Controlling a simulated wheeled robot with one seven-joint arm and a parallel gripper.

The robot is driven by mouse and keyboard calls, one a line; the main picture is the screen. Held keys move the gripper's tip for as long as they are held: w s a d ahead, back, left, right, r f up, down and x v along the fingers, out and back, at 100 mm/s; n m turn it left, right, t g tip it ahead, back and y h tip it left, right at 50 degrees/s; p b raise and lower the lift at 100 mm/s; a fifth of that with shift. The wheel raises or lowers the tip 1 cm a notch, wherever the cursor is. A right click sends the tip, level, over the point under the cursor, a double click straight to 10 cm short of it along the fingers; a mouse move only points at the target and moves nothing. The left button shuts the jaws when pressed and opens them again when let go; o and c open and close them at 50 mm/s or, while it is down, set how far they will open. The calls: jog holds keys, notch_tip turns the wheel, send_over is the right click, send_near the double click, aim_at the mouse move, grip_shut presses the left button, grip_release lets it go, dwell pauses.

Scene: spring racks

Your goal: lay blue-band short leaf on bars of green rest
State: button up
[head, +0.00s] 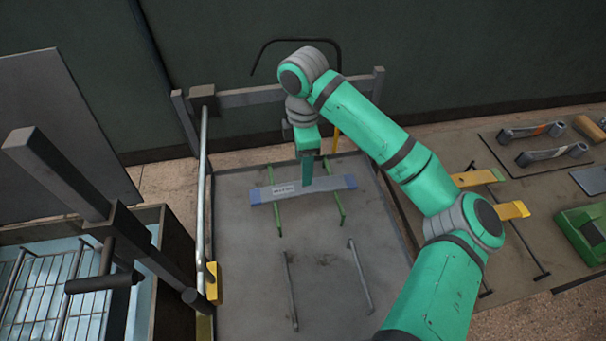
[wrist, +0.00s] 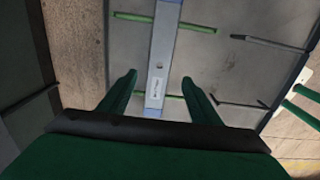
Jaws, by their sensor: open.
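The blue-band short leaf (head: 285,190) is a flat grey bar with blue ends and a white label. It lies across the two green bars of the green rest (head: 277,212), with both ends past the bars. In the wrist view the leaf (wrist: 160,60) crosses the green bars (wrist: 196,27). My gripper (head: 307,183) is over the leaf, right of its label in the head view. In the wrist view its open fingers (wrist: 160,85) stand on either side of the leaf with gaps. I cannot tell how far the fingertips are above the tray.
Two bare grey bars (head: 359,275) stand nearer on the same grey tray (head: 325,300). A blue bin with a wire rack (head: 45,295) is far left.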

jog(key=shift+r, duration=2.2)
jog(key=shift+f, duration=0.1)
